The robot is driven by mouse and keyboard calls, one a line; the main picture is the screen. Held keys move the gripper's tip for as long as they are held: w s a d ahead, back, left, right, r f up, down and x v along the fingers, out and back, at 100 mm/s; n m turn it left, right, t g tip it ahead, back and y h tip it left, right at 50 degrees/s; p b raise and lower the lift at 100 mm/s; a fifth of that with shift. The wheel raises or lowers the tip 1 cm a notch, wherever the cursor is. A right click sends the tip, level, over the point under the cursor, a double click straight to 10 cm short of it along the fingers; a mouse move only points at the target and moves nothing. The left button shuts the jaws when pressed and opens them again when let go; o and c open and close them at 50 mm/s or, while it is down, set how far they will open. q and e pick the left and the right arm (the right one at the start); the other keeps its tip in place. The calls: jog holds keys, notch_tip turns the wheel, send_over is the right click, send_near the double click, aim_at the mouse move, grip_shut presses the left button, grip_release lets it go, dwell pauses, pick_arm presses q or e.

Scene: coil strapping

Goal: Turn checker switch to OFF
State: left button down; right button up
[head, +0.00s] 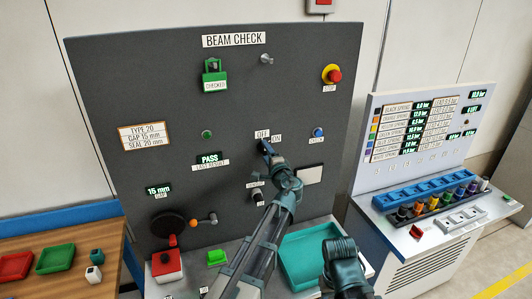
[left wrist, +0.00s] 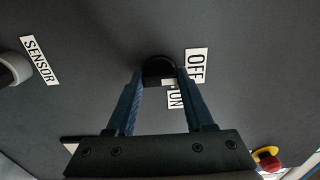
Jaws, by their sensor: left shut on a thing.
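The checker switch is a dark knob on the grey beam check panel (head: 180,85), with an OFF label (head: 262,134) and an ON label (head: 277,139) beside it. My left gripper (head: 266,149) is at the switch and hides most of it in the head view. In the left wrist view the fingers are shut on the black knob (left wrist: 158,68), one on each side. The OFF label (left wrist: 196,65) and the ON label (left wrist: 176,97) lie beside the right finger. Which label the knob points to I cannot tell. A joint of my right arm shows low in the head view; its fingers do not show.
A sensor knob (head: 257,197) is below the switch, and a blue button (head: 318,132) is to its right. A red stop button (head: 334,75) is higher up. The green checker lock (head: 214,79) is upper left. A teal tray (head: 304,262) stands below the panel.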

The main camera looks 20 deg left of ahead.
dwell(0.5)
pick_arm(q)
jog(key=shift+c, duration=1.4)
grip_release()
jog(key=shift+s+d, duration=0.1)
jog(key=v, duration=1.3)
jog(key=shift+s+d, duration=0.2)
jog(key=shift+s, duration=0.05)
